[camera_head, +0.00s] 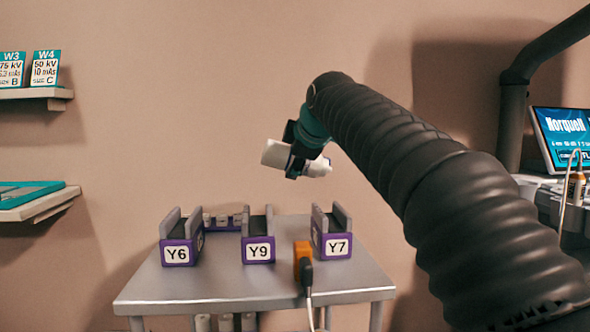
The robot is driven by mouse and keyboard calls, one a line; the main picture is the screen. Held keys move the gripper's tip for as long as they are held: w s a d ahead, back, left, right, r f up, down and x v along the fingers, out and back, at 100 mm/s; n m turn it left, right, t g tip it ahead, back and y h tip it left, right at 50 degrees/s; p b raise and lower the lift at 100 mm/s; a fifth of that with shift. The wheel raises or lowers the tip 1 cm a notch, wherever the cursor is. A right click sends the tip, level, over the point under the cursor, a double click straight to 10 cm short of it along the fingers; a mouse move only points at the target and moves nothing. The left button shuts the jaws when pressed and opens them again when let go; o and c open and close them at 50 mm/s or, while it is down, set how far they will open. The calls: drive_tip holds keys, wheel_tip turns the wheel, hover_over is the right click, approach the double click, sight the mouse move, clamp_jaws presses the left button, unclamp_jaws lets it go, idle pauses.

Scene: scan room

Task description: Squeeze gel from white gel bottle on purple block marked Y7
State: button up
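The white gel bottle (276,154) is held in the air by my gripper (299,160), above the metal table. The bottle lies nearly level, with one end to the left and its narrower end to the right. The gripper's dark fingers are around its middle. The purple block marked Y7 (336,246) stands at the table's right side, with grey upright plates on top. It is below and slightly right of the bottle, well apart from it. No gel shows on the block.
Purple blocks Y6 (177,254) and Y9 (258,250) stand on the metal table (215,288). An orange-and-black probe (303,263) with a cable is by Y7. A purple rack (222,222) is behind. Shelves (40,205) are left; a console screen (564,138) is right.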

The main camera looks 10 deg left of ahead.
sight(317, 163)
drive_tip(key=shift+d+f+m+y+b, duration=0.15)
drive_tip(key=shift+d+m+y+b, duration=0.05)
drive_tip(key=shift+m+y+b, duration=0.15)
drive_tip(key=shift+w+d+f+m+y+b, duration=0.15)
drive_tip(key=shift+d+m+y+b, duration=0.25)
drive_tip(key=shift+y+b, duration=0.1)
drive_tip(key=shift+w+d+f+m+y+b, duration=0.15)
drive_tip(key=shift+d+m+y+b, duration=0.1)
drive_tip(key=shift+m+y+b, duration=0.15)
drive_tip(key=shift+w+d+f+m+y, duration=0.15)
drive_tip(key=shift+d+m+y, duration=0.5)
drive_tip(key=shift+m+y, duration=0.35)
drive_tip(key=shift+d, duration=0.1)
drive_tip(key=shift+o, duration=1)
drive_tip(key=c, duration=0.6)
